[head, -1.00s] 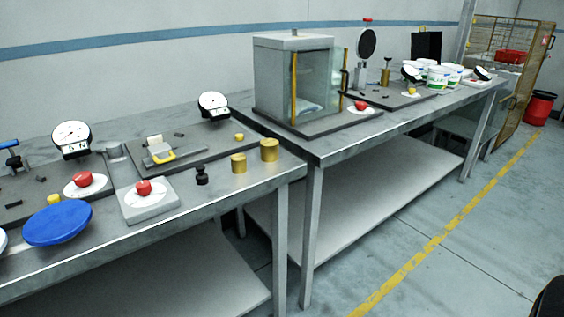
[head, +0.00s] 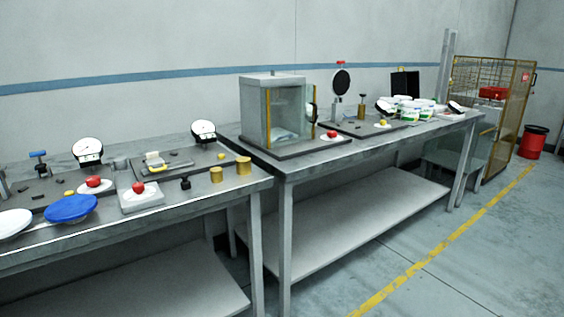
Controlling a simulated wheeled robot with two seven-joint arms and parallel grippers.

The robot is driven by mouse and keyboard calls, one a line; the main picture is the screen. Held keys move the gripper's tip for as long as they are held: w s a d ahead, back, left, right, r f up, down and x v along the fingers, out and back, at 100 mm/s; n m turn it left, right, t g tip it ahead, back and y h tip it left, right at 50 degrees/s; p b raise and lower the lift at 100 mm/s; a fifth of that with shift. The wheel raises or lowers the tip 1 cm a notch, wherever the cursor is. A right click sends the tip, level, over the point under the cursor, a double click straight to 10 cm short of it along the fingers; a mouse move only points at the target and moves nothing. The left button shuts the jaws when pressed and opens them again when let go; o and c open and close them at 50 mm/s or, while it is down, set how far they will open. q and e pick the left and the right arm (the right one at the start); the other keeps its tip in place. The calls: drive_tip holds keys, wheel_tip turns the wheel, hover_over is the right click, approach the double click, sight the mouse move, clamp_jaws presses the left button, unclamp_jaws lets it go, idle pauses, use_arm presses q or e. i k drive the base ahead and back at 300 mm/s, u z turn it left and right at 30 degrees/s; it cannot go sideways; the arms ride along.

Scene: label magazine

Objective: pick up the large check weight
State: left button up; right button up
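Two brass-coloured cylindrical weights stand upright near the right end of the near table. The right one (head: 243,165) looks slightly larger than the left one (head: 216,174). A small black weight with a knob (head: 185,183) stands to their left. Neither of my grippers is in the head view, and nothing touches the weights.
The near table (head: 140,222) also bears a blue round pan (head: 71,208), a white pan (head: 14,222), dial gauges and red knobs. The far table (head: 300,166) holds a glass-fronted cabinet (head: 257,110) and white tubs (head: 408,108).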

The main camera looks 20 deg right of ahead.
sight(243, 164)
drive_tip(key=z, duration=0.4)
drive_tip(key=i, duration=0.95)
drive_tip(key=u, duration=0.15)
